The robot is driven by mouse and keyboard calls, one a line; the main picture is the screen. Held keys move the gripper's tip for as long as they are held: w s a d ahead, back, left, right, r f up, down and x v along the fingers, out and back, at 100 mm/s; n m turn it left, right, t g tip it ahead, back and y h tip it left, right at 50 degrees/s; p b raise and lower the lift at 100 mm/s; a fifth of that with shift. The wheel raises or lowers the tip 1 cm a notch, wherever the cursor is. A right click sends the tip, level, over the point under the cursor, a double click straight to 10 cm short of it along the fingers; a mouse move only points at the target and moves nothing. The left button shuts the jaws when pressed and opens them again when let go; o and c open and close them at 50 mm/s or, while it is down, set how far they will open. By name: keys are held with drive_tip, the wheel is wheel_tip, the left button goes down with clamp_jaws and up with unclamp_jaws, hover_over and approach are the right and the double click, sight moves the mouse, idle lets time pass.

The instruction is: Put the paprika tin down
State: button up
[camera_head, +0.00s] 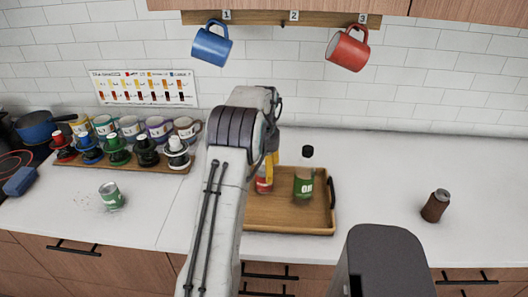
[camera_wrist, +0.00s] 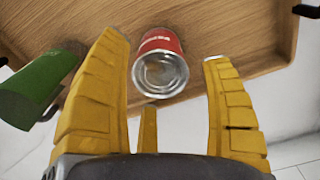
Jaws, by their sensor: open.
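The paprika tin appears to be the red tin (camera_head: 264,184) in the wooden tray (camera_head: 290,224), partly hidden behind my arm. Its label cannot be read. In the wrist view the red tin (camera_wrist: 164,42) shows its round silvery end, between the yellow fingers of my gripper (camera_wrist: 163,50). Gaps show on both sides of it, and the fingers are spread open. In the head view only a bit of my gripper (camera_head: 272,158) shows, just above the tin.
The counter right of the tray is mostly clear.

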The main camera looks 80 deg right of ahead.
sight(264, 171)
wheel_tip(264, 171, up, 8)
drive_tip(key=shift+f, duration=0.1)
drive_tip(key=shift+w+r, duration=0.25)
drive_tip(key=shift+w, duration=0.1)
drive_tip(key=w+a+r+n+h, duration=0.1)
drive_tip(key=w+a+r+n, duration=0.2)
drive_tip(key=w+a, duration=0.5)
drive_tip(key=w+a+r+n, duration=0.3)
drive_tip(key=w+a+r, duration=0.15)
drive_tip(key=w, duration=0.75)
drive_tip(key=w+a+r+n+t, duration=0.1)
drive_tip(key=w+a+n, duration=0.15)
drive_tip(key=a, duration=0.55)
drive_tip(key=w+a+r+n+t, duration=0.15)
drive_tip(key=w+a, duration=0.25)
drive_tip(key=a, duration=0.4)
drive_tip(key=s+a+f+n, duration=0.2)
drive_tip(key=a+n, duration=0.1)
drive_tip(key=a, duration=0.4)
drive_tip(key=s+a+f+n+t, duration=0.1)
drive_tip(key=s+a+f+n, duration=0.1)
drive_tip(key=a, duration=0.6)
drive_tip(key=s+a+f+n+y, duration=0.1)
drive_tip(key=s+a+n, duration=0.3)
drive_tip(key=a, duration=0.4)
drive_tip(key=shift+a+f+t, duration=0.2)
drive_tip(key=shift+f+t, duration=0.15)
drive_tip(key=shift+f, duration=0.25)
